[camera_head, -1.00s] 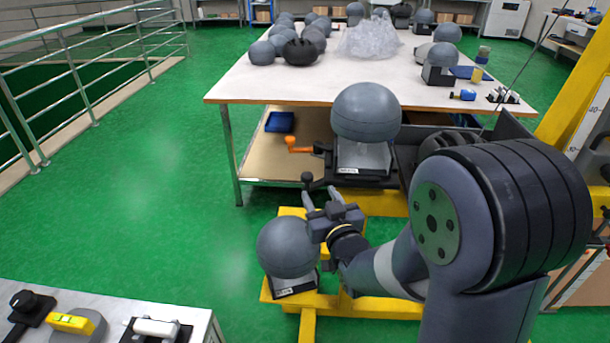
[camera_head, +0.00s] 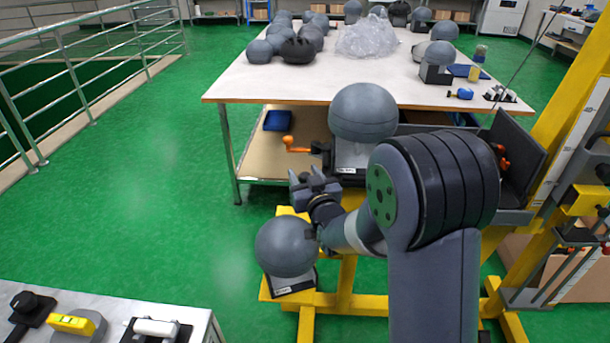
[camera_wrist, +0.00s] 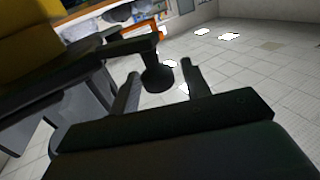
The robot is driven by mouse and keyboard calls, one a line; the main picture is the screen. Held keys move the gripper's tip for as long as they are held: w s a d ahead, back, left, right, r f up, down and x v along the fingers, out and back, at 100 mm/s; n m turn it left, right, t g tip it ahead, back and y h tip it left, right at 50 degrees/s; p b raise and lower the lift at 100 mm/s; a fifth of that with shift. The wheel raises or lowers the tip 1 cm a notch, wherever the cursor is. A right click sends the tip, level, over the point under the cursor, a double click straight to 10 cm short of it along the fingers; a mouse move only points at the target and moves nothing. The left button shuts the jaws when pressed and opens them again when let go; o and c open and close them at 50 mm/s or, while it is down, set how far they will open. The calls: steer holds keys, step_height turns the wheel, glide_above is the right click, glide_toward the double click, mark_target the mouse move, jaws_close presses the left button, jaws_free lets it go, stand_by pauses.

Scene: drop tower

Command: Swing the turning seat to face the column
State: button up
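A grey dome (camera_head: 363,112) sits on a pale labelled block in a dark holder, which I take to be the turning seat; my arm hides its lower right. The yellow column (camera_head: 572,115) stands at the right. My gripper (camera_head: 297,180) is at the lower left of this holder, above and beside a second grey dome (camera_head: 284,246) on the yellow base. In the wrist view, a black knob (camera_wrist: 158,77) on a dark arm shows between my two separated fingers. No contact with the knob is visible. My gripper is open.
An orange-tipped lever (camera_head: 290,141) sticks out left of the holder. A white table (camera_head: 260,85) carrying several domes stands behind. A dark cradle (camera_head: 518,150) sits beside the column. A low bench (camera_head: 190,316) is at the lower left. Green floor is clear at the left.

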jaws_close()
